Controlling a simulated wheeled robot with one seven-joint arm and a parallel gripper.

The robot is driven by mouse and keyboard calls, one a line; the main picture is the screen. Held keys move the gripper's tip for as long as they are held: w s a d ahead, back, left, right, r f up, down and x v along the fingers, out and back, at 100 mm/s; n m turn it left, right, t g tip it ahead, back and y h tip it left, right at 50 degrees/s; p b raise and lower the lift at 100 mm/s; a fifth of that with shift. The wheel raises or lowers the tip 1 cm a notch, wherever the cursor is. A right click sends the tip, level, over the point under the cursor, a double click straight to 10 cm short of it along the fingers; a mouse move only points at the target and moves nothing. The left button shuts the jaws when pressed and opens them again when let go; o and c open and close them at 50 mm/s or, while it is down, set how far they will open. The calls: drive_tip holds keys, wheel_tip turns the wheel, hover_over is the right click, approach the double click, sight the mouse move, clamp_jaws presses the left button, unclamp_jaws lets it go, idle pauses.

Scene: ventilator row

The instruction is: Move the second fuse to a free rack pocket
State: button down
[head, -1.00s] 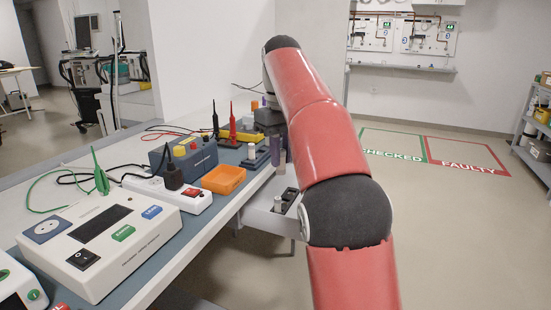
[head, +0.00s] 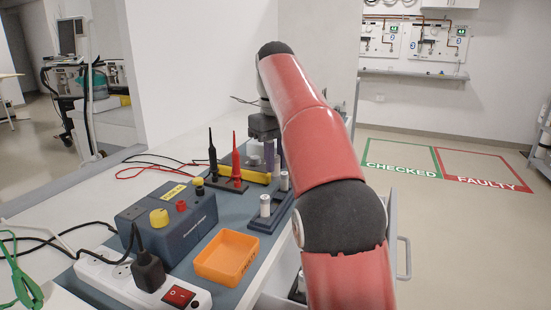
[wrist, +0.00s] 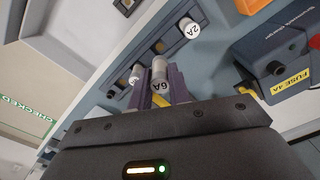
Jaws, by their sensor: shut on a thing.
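My gripper (wrist: 160,88) has purple fingers in the wrist view. It is shut on a grey and white fuse (wrist: 160,70) whose label looks like 6A or 9A. In the head view my gripper (head: 267,148) hangs over the far part of the bench, partly hidden by my arm. The dark blue fuse rack (head: 259,224) lies along the bench's right edge. It holds a white fuse (head: 265,205), and another fuse (head: 284,181) stands farther back. In the wrist view a fuse marked 2A (wrist: 190,29) and a pale fuse (wrist: 136,73) flank an empty-looking pocket (wrist: 159,46).
An orange tray (head: 227,258), a blue tester box (head: 170,222) and a white power strip (head: 135,283) occupy the near bench. Black and red probes (head: 237,163) stand upright near the rack. An open drawer (head: 392,235) shows below at right, partly hidden by my arm.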

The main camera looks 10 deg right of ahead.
sight(276, 179)
drive_tip(key=shift+w+f, duration=0.2)
drive_tip(key=shift+s+f, duration=0.15)
drive_tip(key=shift+f, duration=0.75)
drive_tip(key=shift+f+b, duration=0.45)
drive_tip(key=shift+f, duration=1.65)
drive_tip(key=shift+r, duration=0.25)
drive_tip(key=shift+r+p, duration=0.3)
drive_tip(key=shift+p, duration=0.2)
drive_tip(key=shift+f+b, duration=0.45)
drive_tip(key=shift+f, duration=0.2)
drive_tip(key=c, duration=1.2)
unclamp_jaws()
drive_tip(key=shift+c, duration=0.2)
